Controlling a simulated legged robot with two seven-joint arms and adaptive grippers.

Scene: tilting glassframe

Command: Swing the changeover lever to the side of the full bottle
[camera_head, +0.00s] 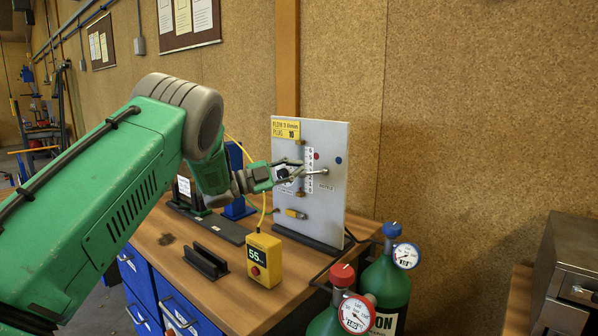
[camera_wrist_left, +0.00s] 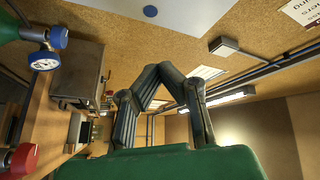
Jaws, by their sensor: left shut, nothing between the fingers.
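The changeover lever (camera_head: 317,171) is a thin silver handle with a round end, on an upright grey panel (camera_head: 338,203). It points right, below a red dot (camera_head: 316,156) and a blue dot (camera_head: 338,160). My left gripper (camera_head: 298,173) is shut and empty in front of the panel, left of the lever's end; I cannot tell whether it touches the lever. Its shut fingers (camera_wrist_left: 160,72) fill the middle of the left wrist view. Two green bottles stand right of the panel, one with a red cap (camera_head: 342,275), one with a blue cap (camera_head: 392,229). Their gauge needles are too small to read.
A yellow box with a display (camera_head: 264,261) and a dark slotted holder (camera_head: 206,262) stand on the wooden bench (camera_head: 235,300). A blue stand (camera_head: 237,180) is behind my arm. A metal cabinet (camera_head: 570,270) is at the far right. Bench front is partly free.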

